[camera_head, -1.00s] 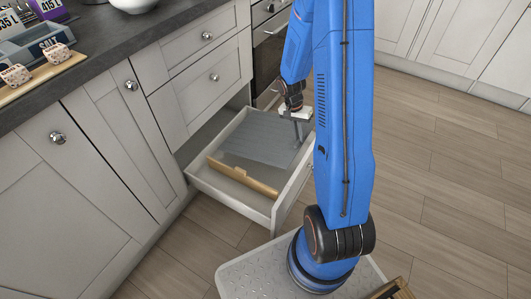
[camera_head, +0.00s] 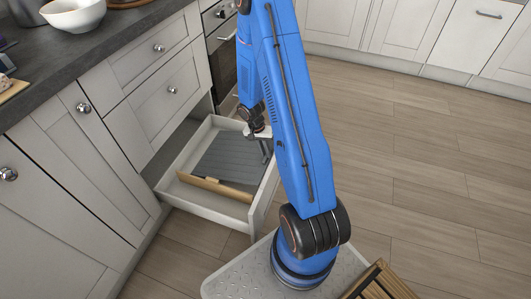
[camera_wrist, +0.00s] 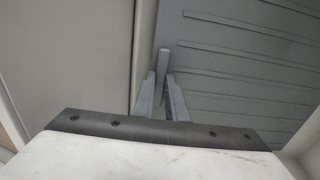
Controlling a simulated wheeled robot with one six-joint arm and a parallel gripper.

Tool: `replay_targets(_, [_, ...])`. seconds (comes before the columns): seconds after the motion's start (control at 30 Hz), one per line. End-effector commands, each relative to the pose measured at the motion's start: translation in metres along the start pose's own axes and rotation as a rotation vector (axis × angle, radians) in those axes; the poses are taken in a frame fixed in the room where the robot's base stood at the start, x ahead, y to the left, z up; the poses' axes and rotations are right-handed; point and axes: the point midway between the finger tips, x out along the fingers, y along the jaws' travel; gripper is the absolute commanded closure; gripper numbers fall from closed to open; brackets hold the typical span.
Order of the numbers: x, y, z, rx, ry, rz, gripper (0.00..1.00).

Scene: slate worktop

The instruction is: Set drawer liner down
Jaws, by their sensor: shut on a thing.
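The drawer liner (camera_head: 226,157) is a grey ribbed sheet inside the open lower drawer (camera_head: 207,213). Its near edge is close to a wooden strip (camera_head: 215,187) that crosses the drawer. In the wrist view the liner (camera_wrist: 250,55) fills the upper right. My gripper (camera_head: 266,157) is over the drawer's right side. In the wrist view my gripper (camera_wrist: 162,88) is shut on a slim grey upright tab, which appears to belong to the liner. I cannot tell whether the liner's underside rests fully on the drawer floor.
The dark worktop (camera_head: 70,63) with a white bowl (camera_head: 73,14) is at the upper left. Cabinet fronts (camera_head: 150,105) stand beside the drawer. A slatted wooden item (camera_head: 380,283) is at the bottom right. The wood floor (camera_head: 430,170) is clear to the right.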

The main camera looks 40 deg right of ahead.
Motion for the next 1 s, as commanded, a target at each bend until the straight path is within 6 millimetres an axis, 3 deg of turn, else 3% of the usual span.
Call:
replay_targets(0.33, [0.003, -0.001, 0.000, 0.000, 0.000, 0.000, 1.00])
replay_targets(0.37, [0.003, -0.001, 0.000, 0.000, 0.000, 0.000, 0.81])
replay_targets(0.4, [0.003, -0.001, 0.000, 0.000, 0.000, 0.000, 0.71])
replay_targets(0.43, [0.003, -0.001, 0.000, 0.000, 0.000, 0.000, 0.69])
replay_targets(0.77, [0.001, -0.001, 0.000, 0.000, 0.001, -0.001, 0.69])
replay_targets(1.0, [-0.023, -0.001, -0.001, 0.001, 0.003, -0.003, 0.69])
